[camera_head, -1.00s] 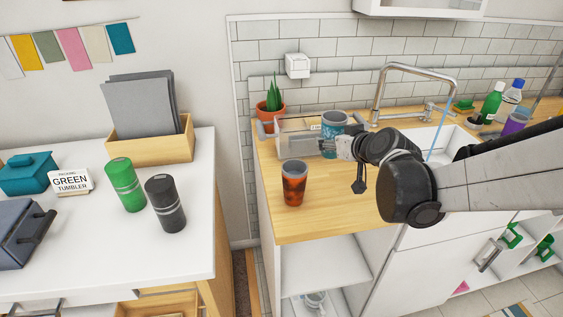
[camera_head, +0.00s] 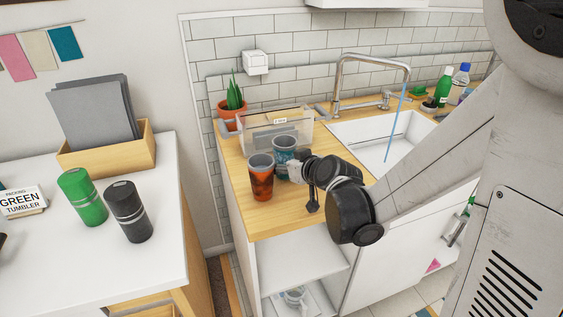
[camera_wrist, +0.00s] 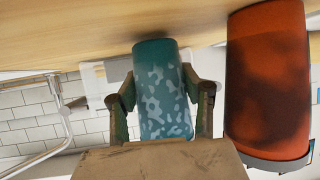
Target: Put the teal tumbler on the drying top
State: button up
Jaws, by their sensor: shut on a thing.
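The teal tumbler (camera_head: 284,143), with pale mottled patches, is upright in the head view, close to the right of the orange-brown tumbler (camera_head: 261,180). It fills the middle of the wrist view (camera_wrist: 160,92), which appears upside down. My gripper (camera_head: 289,172) is shut on its sides, with one finger on each side in the wrist view (camera_wrist: 164,105).
A clear labelled box (camera_head: 262,133) and a potted plant (camera_head: 231,112) stand behind the tumblers. The sink (camera_head: 372,142) and faucet (camera_head: 341,85) are to the right. Green (camera_head: 82,196) and black (camera_head: 128,211) tumblers stand on the separate left table. The wooden top's front is clear.

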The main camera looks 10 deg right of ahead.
jog(key=shift+f, duration=0.3)
jog(key=o, duration=1.4)
jog(key=shift+o, duration=0.2)
jog(key=shift+r, duration=0.2)
jog(key=s+d+r+m+g+h, duration=0.1)
jog(key=s+r, duration=0.1)
jog(key=s, duration=0.7)
jog(key=s+d+r+m+g+h+p, duration=0.1)
jog(key=s+r+g, duration=0.1)
jog(key=s, duration=0.6)
jog(key=s+d+r+m+g+h+p, duration=0.1)
jog(key=s+r, duration=0.3)
jog(key=s, duration=0.5)
jog(key=shift+s+d+r+g+h, duration=0.2)
jog(key=shift+s+d+g+h, duration=0.1)
jog(key=shift+s+d+g, duration=0.1)
jog(key=o, duration=0.3)
jog(key=shift+s+d+r+m, duration=0.1)
jog(key=shift+s+d+m, duration=0.1)
jog(key=shift+s+m, duration=0.15)
